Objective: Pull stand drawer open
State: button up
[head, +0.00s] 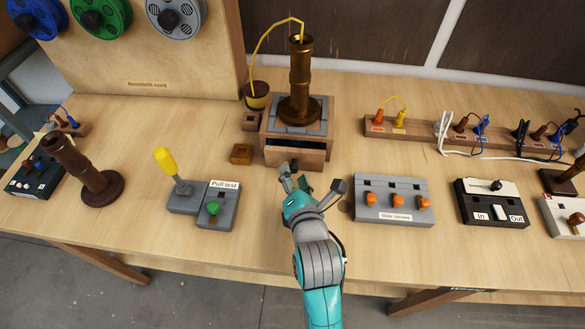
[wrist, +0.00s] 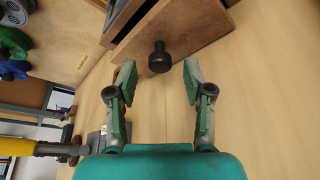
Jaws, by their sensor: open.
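The wooden stand (head: 325,128) carries a brass lamp column (head: 300,85) on its grey top. Its drawer (head: 298,155) is partly out, with a dark gap showing behind the drawer front; the wrist view also shows the drawer front (wrist: 165,30). A black round knob (wrist: 159,58) sticks out from the front. My gripper (head: 310,180) is in front of the drawer, fingers spread. In the wrist view my gripper (wrist: 159,75) has the knob between and slightly beyond its fingertips, with clearance on both sides and no visible contact.
A small wooden block (head: 241,154) lies left of the stand, and a pot (head: 257,96) with a yellow cord stands behind it. The pull test block (head: 213,207) is at left, a grey switch box (head: 393,200) at right.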

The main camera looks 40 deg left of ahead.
jog(key=shift+x, duration=1.3)
grip_shut()
